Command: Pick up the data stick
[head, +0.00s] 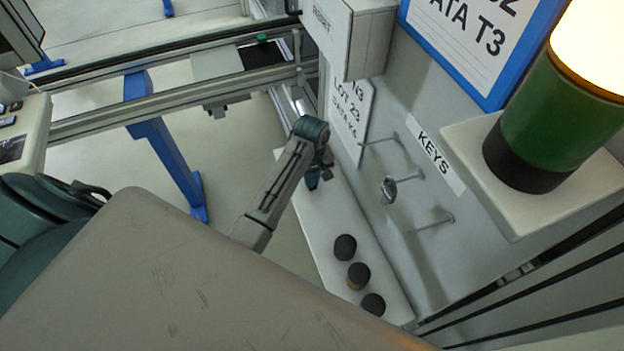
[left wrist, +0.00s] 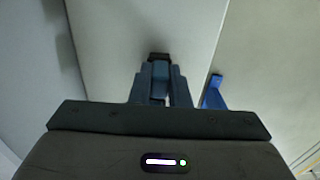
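My left gripper (head: 318,180) hangs over the upper part of a narrow pale shelf (head: 347,222) in the head view. In the left wrist view its two blue-grey fingers (left wrist: 160,75) point away over a pale surface. A small dark brown thing (left wrist: 159,56) shows at the fingertips, partly hidden by them. I cannot tell whether it is the data stick, or whether the fingers grip it or only stand over it. No data stick can be clearly made out in the head view. My right gripper is in neither view.
Several dark round pieces (head: 358,275) stand at the shelf's near end. Hooks stick out of the wall panel under a KEYS label (head: 436,163), one holding a metal item (head: 389,190). A green lamp (head: 553,125) stands on a bracket at right. A blue post (head: 170,155) stands left.

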